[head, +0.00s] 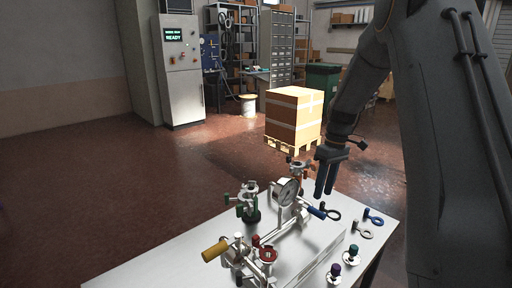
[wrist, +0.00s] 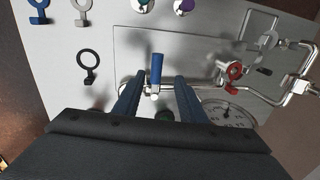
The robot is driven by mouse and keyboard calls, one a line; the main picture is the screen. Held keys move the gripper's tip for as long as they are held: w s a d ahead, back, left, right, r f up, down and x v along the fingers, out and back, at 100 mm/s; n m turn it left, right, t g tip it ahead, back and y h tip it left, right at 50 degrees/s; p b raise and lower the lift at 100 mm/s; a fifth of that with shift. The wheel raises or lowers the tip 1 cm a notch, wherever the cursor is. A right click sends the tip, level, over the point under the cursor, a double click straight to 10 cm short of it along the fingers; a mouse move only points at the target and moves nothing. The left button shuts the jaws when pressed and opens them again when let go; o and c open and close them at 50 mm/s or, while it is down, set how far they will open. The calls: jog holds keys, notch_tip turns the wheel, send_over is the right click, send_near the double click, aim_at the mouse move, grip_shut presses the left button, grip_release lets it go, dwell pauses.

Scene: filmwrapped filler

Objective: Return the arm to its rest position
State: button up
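My arm (head: 352,95) comes down from the upper right in the head view, bent over the far side of the metal table (head: 150,268). My gripper (head: 325,192) points down above the table, near a blue valve handle (head: 316,212). In the wrist view, my gripper (wrist: 158,88) has its two blue-grey fingers apart, with nothing held between them. The blue handle (wrist: 157,68) shows in the gap between the fingers, touching neither as far as I can see. The wrist housing hides the lower part of that view.
The table carries pipework with a pressure gauge (head: 287,191), a yellow handle (head: 214,250), a red valve (head: 268,254) and a green-based valve (head: 249,205). A wrapped carton (head: 293,115) stands behind.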

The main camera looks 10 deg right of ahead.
jog(key=s+a+m+t+h, duration=0.1)
jog(key=s+a+m, duration=0.2)
jog(key=s, duration=0.9)
jog(key=s+a+m+t, duration=0.1)
jog(key=s+a+m, duration=0.2)
jog(key=s+a, duration=0.6)
jog(key=s, duration=0.3)
jog(key=shift+s+f+h, duration=0.2)
jog(key=shift+s+h, duration=0.15)
jog(key=shift+h, duration=0.05)
jog(key=shift+a, duration=0.1)
